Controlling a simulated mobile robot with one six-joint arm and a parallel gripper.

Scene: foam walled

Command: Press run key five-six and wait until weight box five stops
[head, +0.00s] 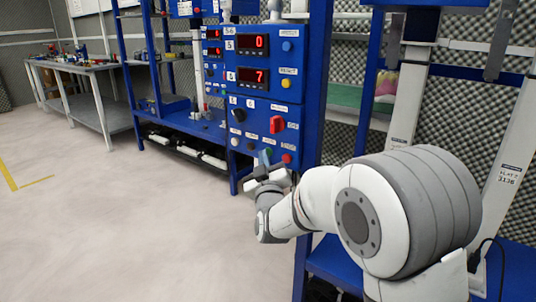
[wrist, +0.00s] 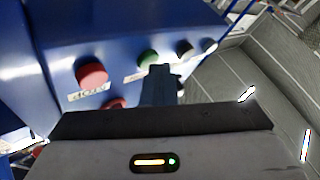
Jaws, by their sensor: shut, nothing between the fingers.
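The blue control panel (head: 262,100) marked 5-6 stands in the middle of the head view, with red displays reading 0 (head: 259,42) and 7 (head: 259,77). My gripper (head: 265,160) is shut and empty at the lower part of the panel. In the wrist view its fingertips (wrist: 160,72) are close to a green button (wrist: 148,57), overlapping its edge; I cannot tell whether they touch it. A red button (wrist: 91,73) is to the left of the green one. The key labels are too blurred to read, and I cannot make out weight box five.
The panel also carries a red rotary switch (head: 277,124), a black knob (head: 238,115) and a yellow button (head: 285,83). Blue frame posts (head: 314,90) stand close to my arm. A workbench (head: 75,66) is at the back left. The floor (head: 110,220) on the left is clear.

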